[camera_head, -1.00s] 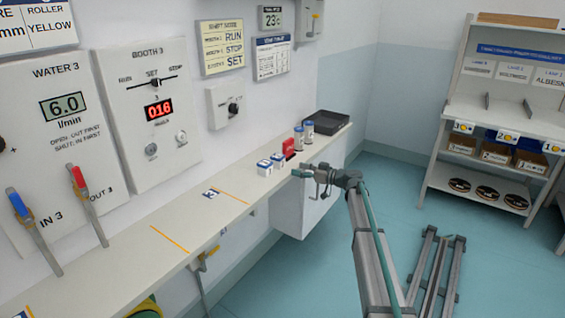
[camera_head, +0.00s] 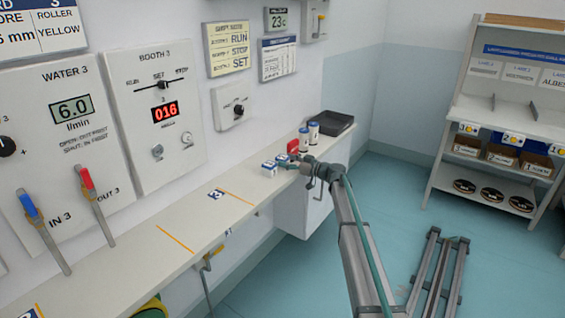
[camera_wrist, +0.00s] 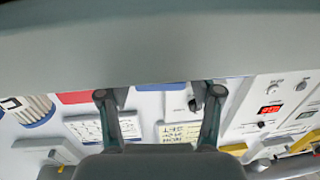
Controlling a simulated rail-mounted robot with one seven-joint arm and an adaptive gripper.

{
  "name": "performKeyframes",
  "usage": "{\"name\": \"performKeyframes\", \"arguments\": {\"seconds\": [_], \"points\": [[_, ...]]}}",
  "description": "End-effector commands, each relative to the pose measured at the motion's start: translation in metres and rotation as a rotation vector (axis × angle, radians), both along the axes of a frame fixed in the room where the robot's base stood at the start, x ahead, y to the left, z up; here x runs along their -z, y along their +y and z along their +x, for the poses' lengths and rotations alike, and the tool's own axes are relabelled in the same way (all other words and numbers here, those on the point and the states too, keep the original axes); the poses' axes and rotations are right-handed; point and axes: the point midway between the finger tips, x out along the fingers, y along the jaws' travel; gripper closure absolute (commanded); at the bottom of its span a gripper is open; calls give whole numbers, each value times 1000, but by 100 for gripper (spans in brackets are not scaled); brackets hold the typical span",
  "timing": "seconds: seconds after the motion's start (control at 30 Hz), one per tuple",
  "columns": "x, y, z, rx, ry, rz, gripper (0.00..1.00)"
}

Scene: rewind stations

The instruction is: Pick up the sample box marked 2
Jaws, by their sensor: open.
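Two small white sample boxes with blue markings stand on the wall shelf, a nearer one (camera_head: 268,169) and a farther one (camera_head: 281,159). Their numbers are too small to read, so I cannot tell which is marked 2. My gripper (camera_head: 290,165) is at the shelf's front edge, just right of the boxes and close to the farther one. Touching or apart cannot be told. In the wrist view my gripper (camera_wrist: 160,95) has its fingers wide apart. A thin blue patch shows between them; I cannot tell whether it is a box.
A red item (camera_head: 293,147), two white-and-blue cylinders (camera_head: 304,139) (camera_head: 313,131) and a black tray (camera_head: 327,122) stand behind the boxes. The shelf (camera_head: 205,220) is mostly bare toward the near left. A rack (camera_head: 500,120) stands at the right, with open floor before it.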

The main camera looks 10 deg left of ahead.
Motion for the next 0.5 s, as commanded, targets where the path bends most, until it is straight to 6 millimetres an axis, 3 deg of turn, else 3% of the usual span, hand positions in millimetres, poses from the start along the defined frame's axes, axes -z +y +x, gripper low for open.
{"name": "performKeyframes", "arguments": {"seconds": [0.13, 0.4, 0.5], "points": [[-1, 18, 9, 0, 1, 0, 35], [0, 22, 9, 1, 1, 0, 35], [0, 22, 9, 0, 1, 0, 50]]}}
